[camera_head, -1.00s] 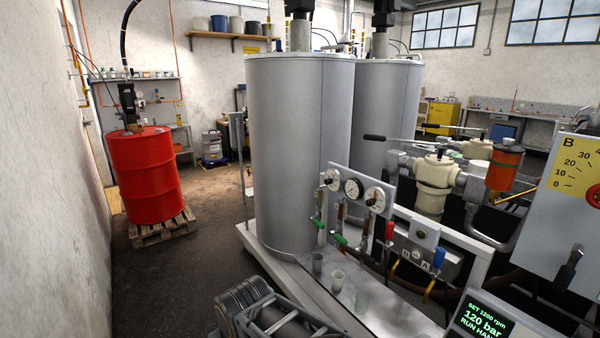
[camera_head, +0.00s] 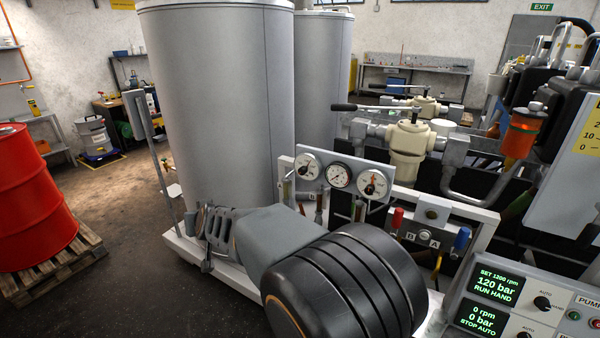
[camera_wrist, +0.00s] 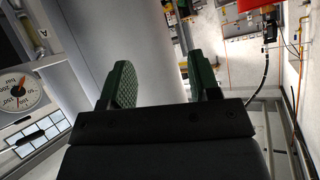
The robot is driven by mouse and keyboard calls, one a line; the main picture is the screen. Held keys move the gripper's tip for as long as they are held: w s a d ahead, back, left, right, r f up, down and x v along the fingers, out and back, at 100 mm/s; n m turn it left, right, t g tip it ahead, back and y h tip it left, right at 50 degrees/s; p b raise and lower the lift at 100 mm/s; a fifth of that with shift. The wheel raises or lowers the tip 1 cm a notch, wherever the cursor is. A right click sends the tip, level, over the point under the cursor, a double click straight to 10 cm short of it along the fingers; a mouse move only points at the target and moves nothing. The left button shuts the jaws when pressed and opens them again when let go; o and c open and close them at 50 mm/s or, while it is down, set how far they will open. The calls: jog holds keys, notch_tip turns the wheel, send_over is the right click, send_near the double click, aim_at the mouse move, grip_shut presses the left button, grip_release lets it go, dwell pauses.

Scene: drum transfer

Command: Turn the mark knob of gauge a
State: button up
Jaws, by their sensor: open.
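In the head view a grey panel carries three round white gauges: a left one (camera_head: 307,166), a middle one (camera_head: 340,176) and a right one (camera_head: 374,184) with an orange mark on its dial. I cannot read which is gauge a there. In the wrist view a white dial with a red-orange pointer (camera_wrist: 14,90) shows at the left edge, with a letter A label (camera_wrist: 43,33) above it. My gripper (camera_head: 207,234) is left of the panel, low in front of the big tank. Its two green fingers are apart and empty in the wrist view (camera_wrist: 160,82).
A tall grey tank (camera_head: 215,100) stands behind my gripper. Red (camera_head: 397,219) and blue (camera_head: 461,240) handles stand below the panel at right. A control box (camera_head: 495,300) is at the front right. A red drum (camera_head: 35,205) on a pallet stands left, with open floor beside it.

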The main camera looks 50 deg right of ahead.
jog(key=w+d+m+t+h, duration=0.1)
jog(key=w+d+m+h, duration=0.1)
jog(key=w+d+h, duration=0.3)
jog(key=m+g+h, duration=0.8)
jog(key=m+h, duration=0.1)
jog(key=h, duration=0.2)
send_near(301, 172)
jog(key=p+x, duration=0.1)
jog(key=x, duration=0.9)
jog(key=shift+d+r, duration=0.15)
jog(key=shift+r, duration=0.05)
jog(key=shift+c, duration=0.3)
jog(key=c, duration=0.9)
jog(key=shift+o, duration=0.2)
jog(key=shift+m, duration=0.3)
jog(key=shift+f, duration=0.1)
